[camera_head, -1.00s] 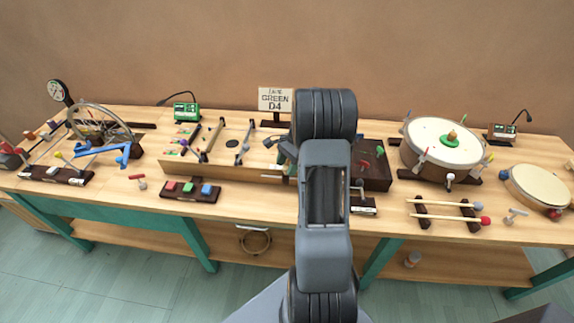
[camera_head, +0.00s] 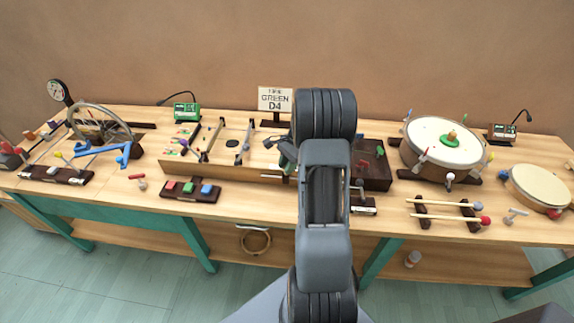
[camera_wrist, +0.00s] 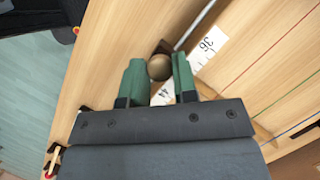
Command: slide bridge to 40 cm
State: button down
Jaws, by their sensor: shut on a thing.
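My gripper (camera_wrist: 158,75) has its two green fingers shut on a round wooden knob (camera_wrist: 159,67) in the wrist view. The knob appears to belong to the bridge, whose body is mostly hidden; a dark piece (camera_wrist: 179,45) shows beside the knob. A white scale strip (camera_wrist: 208,47) reads 36 beyond the right finger, and another part of it with a 4 shows between the fingers. The knob lies between these marks; the exact reading is hidden.
Red, green and blue strings (camera_wrist: 279,42) run over the box. A sign (camera_head: 275,100) reads GREEN D4. Colored blocks (camera_head: 188,188) stand in front of the box, and a dark tray (camera_head: 376,178) lies right of my arm. A drum (camera_head: 443,143) stands further right.

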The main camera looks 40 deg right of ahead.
jog(key=shift+r, duration=0.15)
jog(key=shift+w, duration=0.1)
jog(key=c, duration=0.9)
grip_release()
jog(key=v, duration=1.3)
jog(key=shift+d+r, duration=0.15)
jog(key=shift+r, duration=0.05)
